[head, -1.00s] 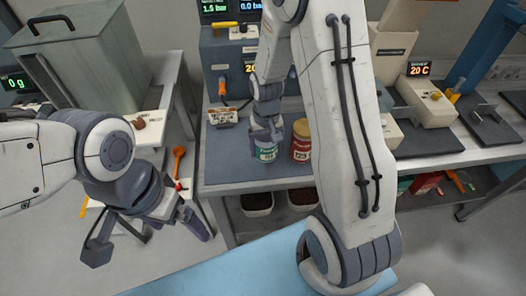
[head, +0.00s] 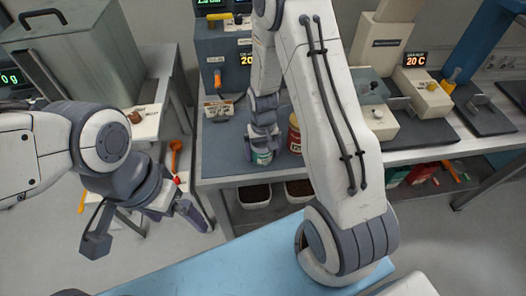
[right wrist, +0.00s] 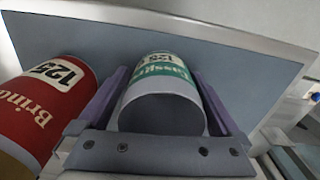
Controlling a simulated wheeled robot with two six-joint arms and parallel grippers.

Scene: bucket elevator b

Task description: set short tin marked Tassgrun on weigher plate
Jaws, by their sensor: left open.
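The short Tassgrun tin (head: 262,157), green and white, stands on the grey bench top. In the right wrist view the Tassgrun tin (right wrist: 160,88) lies between the two purple fingers of my right gripper (right wrist: 160,85). The fingers flank it closely; whether they press on it I cannot tell. In the head view my right gripper (head: 262,145) reaches down over the tin and hides its upper part. My left gripper (head: 143,228) is open and empty, low at the left. A 0 g display (head: 12,79) shows at the left edge; I cannot make out the weigher plate.
A red tin (head: 294,136), also seen in the right wrist view (right wrist: 45,105), stands close beside the Tassgrun tin. A grey box (head: 75,75) stands on the left table. Blue-grey machine (head: 222,70) stands behind the tin. Dark bins (head: 254,195) sit below the bench.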

